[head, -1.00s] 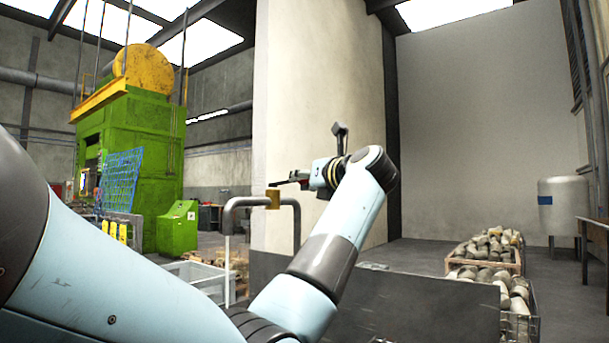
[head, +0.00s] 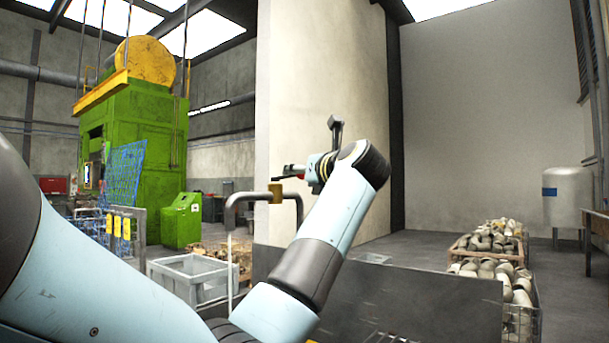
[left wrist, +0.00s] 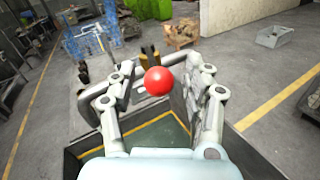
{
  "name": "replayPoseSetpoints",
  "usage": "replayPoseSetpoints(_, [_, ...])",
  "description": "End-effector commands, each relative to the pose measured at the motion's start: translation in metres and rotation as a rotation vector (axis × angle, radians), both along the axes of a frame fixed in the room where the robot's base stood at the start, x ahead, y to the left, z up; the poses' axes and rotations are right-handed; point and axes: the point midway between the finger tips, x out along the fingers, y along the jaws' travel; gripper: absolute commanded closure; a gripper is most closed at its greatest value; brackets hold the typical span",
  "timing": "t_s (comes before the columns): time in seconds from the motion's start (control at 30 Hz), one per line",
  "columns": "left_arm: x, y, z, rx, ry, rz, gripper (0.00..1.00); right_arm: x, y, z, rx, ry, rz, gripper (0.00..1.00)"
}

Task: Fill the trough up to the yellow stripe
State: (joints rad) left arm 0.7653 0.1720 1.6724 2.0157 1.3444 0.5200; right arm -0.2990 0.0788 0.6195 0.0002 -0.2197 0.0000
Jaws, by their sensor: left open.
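The dark grey trough (head: 430,308) stands at the lower right in the head view, seen from outside. In the left wrist view its rim (left wrist: 72,160) lies below my gripper. A yellow stripe (left wrist: 150,122) runs along its inner wall, with a green area below it; I cannot tell the water level. A bent grey pipe with a brass fitting (head: 275,193) rises at the trough. My left gripper (head: 290,172) is open above the fitting. A red ball knob (left wrist: 158,81) shows between its fingers (left wrist: 163,84), not gripped. My right gripper is not in view.
A grey crate (head: 195,275) stands left of the pipe. Bins of metal parts (head: 490,240) stand at the right, near a white tank (head: 567,196). A green press (head: 135,140) and blue mesh (head: 125,175) are at the left. Open floor lies beyond the trough.

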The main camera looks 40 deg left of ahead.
Motion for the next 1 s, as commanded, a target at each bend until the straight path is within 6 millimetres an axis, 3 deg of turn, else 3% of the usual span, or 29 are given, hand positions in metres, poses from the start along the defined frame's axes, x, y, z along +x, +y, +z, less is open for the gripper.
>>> replayPoseSetpoints(0.17, [-0.004, -0.013, 0.000, -0.003, -0.002, -0.004, 0.49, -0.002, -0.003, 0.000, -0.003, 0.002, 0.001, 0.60])
replayPoseSetpoints(0.6, [-0.036, -0.097, -0.002, -0.005, 0.000, -0.004, 0.49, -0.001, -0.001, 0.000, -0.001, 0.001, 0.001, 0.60])
replayPoseSetpoints(0.77, [-0.042, -0.110, -0.001, -0.002, 0.001, -0.002, 0.49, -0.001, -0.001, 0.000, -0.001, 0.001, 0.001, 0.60])
replayPoseSetpoints(1.0, [-0.043, -0.112, -0.001, -0.001, 0.000, -0.001, 0.49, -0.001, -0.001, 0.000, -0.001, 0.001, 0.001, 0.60])
